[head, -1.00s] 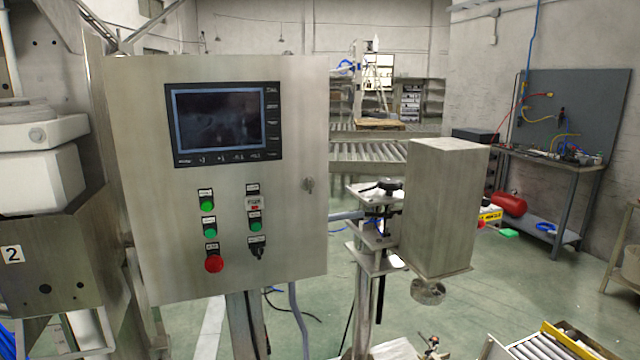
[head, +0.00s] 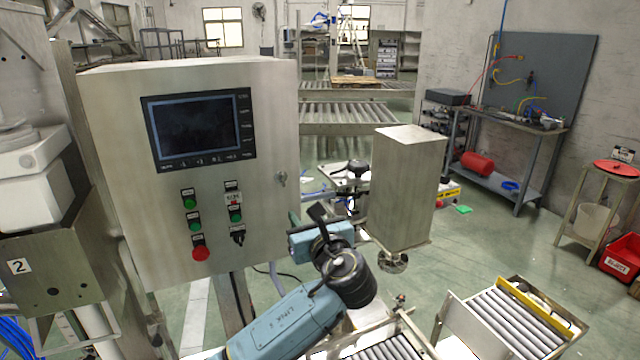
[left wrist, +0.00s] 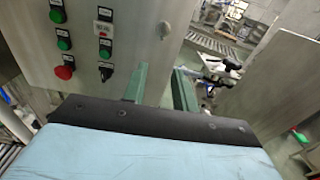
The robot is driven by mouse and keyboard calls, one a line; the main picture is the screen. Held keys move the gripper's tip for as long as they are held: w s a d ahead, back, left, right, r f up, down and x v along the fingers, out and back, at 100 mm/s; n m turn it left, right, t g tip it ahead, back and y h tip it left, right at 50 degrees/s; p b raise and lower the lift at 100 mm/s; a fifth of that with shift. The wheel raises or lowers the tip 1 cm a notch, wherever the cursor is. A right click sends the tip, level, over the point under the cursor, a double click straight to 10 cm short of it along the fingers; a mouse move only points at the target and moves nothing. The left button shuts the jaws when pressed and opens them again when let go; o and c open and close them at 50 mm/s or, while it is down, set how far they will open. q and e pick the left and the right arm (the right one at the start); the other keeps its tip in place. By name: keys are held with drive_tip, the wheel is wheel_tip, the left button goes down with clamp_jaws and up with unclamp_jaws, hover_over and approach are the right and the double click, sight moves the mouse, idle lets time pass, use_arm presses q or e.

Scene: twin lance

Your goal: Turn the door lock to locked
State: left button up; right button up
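The door lock (head: 280,178) is a small metal latch on the right edge of the grey cabinet door (head: 120,150). It also shows in the left wrist view (left wrist: 164,30), above and beyond the fingers; its exact turn is too small to tell. My left gripper (head: 293,232) is below and slightly right of the lock, apart from it. In the left wrist view its two green fingers (left wrist: 160,88) stand apart with nothing between them. My right gripper is not in view.
The door carries a screen (head: 200,128), green buttons, a red button (head: 200,254) and a black selector switch (head: 238,238). A metal box-shaped machine (head: 405,190) stands close to the right of my left gripper. Roller conveyors (head: 520,320) lie at lower right.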

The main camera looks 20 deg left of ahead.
sight(284, 180)
use_arm(q)
drive_tip(key=shift+y, duration=0.3)
drive_tip(key=x, duration=0.4)
drive_tip(key=r+p+x, duration=0.1)
drive_tip(key=x, duration=0.3)
drive_tip(key=r+x, duration=0.1)
drive_tip(key=x, duration=0.4)
drive_tip(key=shift+d+p, duration=0.1)
drive_tip(key=shift+p, duration=0.2)
clamp_jaws()
